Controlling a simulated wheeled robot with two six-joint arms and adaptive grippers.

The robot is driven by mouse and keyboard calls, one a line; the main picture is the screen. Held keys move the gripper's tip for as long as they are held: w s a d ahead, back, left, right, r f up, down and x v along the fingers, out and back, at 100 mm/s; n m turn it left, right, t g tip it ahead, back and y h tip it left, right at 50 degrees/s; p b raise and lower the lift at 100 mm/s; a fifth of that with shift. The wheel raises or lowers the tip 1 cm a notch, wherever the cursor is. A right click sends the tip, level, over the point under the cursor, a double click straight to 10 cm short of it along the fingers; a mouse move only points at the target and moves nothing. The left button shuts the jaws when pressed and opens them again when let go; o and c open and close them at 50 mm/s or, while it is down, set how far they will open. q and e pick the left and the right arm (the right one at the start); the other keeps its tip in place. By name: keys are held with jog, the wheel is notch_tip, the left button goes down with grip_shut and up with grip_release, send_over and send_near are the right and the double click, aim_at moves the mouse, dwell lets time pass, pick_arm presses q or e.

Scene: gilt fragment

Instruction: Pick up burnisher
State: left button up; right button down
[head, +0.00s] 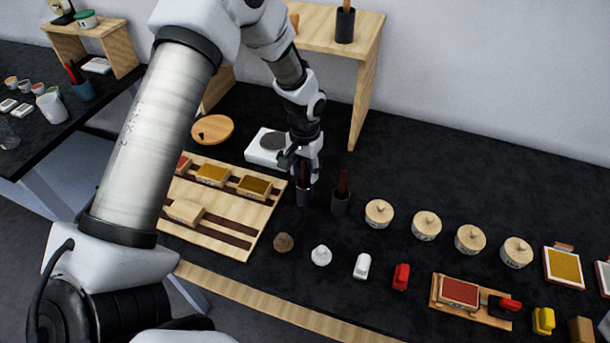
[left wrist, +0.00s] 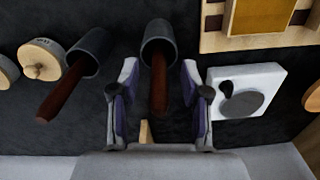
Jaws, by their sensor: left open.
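Two dark cups stand side by side, each with a brown handle sticking up. I take the burnisher to be one of these handled tools, but cannot tell which. My left gripper (head: 304,168) is above the left cup (head: 305,195) in the head view. In the left wrist view its open fingers (left wrist: 157,88) stand on either side of one brown handle (left wrist: 160,88), with gaps visible. The other handle (left wrist: 58,98) leans out of the second cup (left wrist: 90,52), which also shows in the head view (head: 341,205). The lower parts of both tools are hidden inside the cups. My right gripper is not seen.
A white scale-like device (head: 265,148) with a dark disc stands close behind the gripper. A wooden rack (head: 235,235) with coloured blocks lies left. Several round wooden-lidded pots (head: 379,213) line the right. A wooden shelf (head: 345,38) rises behind.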

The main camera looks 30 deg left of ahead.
pick_arm(q)
jog(key=shift+w+f, duration=0.1)
jog(key=shift+f, duration=0.35)
jog(key=shift+s+r, duration=0.15)
jog(key=shift+s, duration=0.05)
jog(key=shift+s+d+r, duration=0.1)
jog(key=shift+s, duration=0.05)
jog(key=c, duration=0.5)
grip_shut()
